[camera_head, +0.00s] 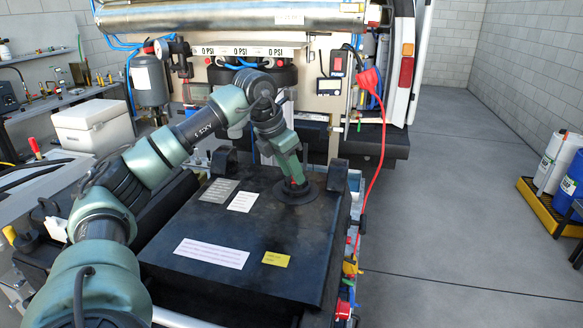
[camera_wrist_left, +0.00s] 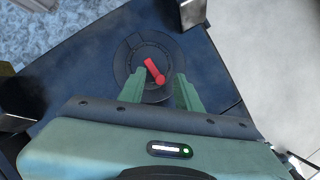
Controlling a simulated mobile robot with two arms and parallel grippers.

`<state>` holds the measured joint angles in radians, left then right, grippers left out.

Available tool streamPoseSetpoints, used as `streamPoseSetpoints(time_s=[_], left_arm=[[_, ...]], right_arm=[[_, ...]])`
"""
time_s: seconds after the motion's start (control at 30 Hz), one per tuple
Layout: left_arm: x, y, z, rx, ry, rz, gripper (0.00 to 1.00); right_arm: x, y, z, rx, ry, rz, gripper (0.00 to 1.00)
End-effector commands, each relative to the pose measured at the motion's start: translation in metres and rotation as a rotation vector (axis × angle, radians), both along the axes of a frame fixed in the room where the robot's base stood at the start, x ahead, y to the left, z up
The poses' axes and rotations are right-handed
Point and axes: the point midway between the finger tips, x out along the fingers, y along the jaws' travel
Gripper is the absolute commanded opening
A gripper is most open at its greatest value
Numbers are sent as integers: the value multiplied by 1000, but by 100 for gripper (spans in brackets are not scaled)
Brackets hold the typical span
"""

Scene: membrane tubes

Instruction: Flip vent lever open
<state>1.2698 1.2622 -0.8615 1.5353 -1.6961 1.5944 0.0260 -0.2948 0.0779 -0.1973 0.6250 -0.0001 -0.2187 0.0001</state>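The vent lever (camera_wrist_left: 155,71) is a short red lever on a round black vent (camera_wrist_left: 133,60) set in the dark lid (camera_wrist_left: 80,78). In the head view the black vent (camera_head: 307,192) is at the lid's far right corner, with a bit of red lever (camera_head: 291,181) showing by the fingers. My left gripper (camera_head: 292,184) points down over the vent. In the left wrist view its green fingers (camera_wrist_left: 159,88) are apart, one on each side of the lever's near end, with gaps between. I cannot tell whether a finger touches the lever. My right gripper is not in view.
White paper labels (camera_head: 212,253) and a yellow label (camera_head: 276,259) lie on the lid. A red cable (camera_head: 381,150) hangs to the right of the lid. A van with tanks and gauges (camera_head: 232,51) stands behind.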

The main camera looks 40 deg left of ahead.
Motion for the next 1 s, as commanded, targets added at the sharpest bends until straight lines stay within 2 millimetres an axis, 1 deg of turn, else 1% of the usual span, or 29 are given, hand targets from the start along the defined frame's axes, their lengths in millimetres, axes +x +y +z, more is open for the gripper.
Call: streamPoseSetpoints(time_s=[0.03,0.1,0.2,0.23,0.33,0.37,0.57,0.8,1.0], left_arm=[[0,0,-1,0,0,0,34],[0,0,-1,0,0,0,34],[0,0,-1,0,0,0,34],[0,0,-1,0,0,0,31],[0,0,-1,0,0,0,3],[0,0,-1,0,0,0,0],[0,1,-1,0,1,-13,0],[-1,3,-1,-1,0,-108,0],[-1,3,-1,0,0,-109,0]], right_arm=[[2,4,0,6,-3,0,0],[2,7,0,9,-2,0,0],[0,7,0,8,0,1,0],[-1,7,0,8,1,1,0],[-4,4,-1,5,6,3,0],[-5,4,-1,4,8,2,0],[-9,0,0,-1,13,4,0],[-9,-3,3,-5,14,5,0],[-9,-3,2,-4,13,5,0]])
